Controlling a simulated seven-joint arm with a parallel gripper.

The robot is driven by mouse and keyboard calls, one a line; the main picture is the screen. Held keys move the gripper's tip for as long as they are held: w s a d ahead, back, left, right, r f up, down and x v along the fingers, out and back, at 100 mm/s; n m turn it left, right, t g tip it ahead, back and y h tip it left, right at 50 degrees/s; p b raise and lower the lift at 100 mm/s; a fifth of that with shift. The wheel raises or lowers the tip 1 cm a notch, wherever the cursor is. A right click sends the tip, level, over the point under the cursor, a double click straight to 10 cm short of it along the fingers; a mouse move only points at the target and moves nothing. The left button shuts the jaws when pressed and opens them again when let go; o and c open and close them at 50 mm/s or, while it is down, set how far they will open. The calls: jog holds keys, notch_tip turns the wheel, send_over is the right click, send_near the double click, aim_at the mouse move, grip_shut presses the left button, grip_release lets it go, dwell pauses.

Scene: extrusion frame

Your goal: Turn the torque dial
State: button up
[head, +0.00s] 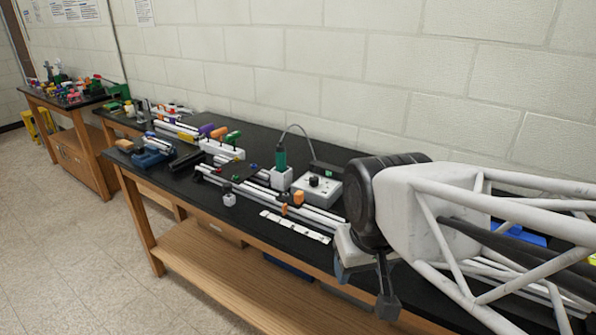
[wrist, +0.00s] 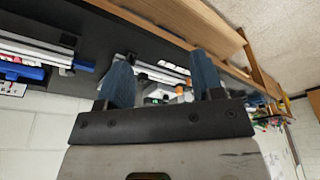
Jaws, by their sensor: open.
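The torque dial is most likely the black knob (head: 314,181) on top of a light grey control box (head: 320,190), on the black bench top. A cable runs from this box to a green and black tool (head: 281,162) standing upright in a light holder. My gripper (head: 364,284) is open and empty, in front of and to the right of the box, near the bench's front edge. It is clearly apart from the knob. In the wrist view, my gripper (wrist: 162,80) shows two blue fingers spread apart. The dial cannot be made out there.
Aluminium rails (head: 262,196) lie in front of the box, with an orange block (head: 298,198) on them. A white marked strip (head: 295,226) lies near the front edge. A white block with coloured handles (head: 222,149) stands further left. A wall runs behind the bench.

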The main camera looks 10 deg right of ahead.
jog(key=w+r+n, duration=0.2)
jog(key=w+r, duration=0.1)
jog(key=w, duration=0.9)
jog(key=n+g, duration=0.3)
jog(key=n, duration=0.5)
send_over(313, 178)
jog(key=f, duration=1)
jog(key=shift+s+f, duration=0.25)
jog(key=shift+f, duration=0.1)
jog(key=shift+w+d+f, duration=0.1)
jog(key=shift+w+f, duration=0.1)
jog(key=shift+w, duration=0.15)
jog(key=shift+f, duration=0.1)
jog(key=shift+f, duration=3.8)
jog(key=c, duration=0.9)
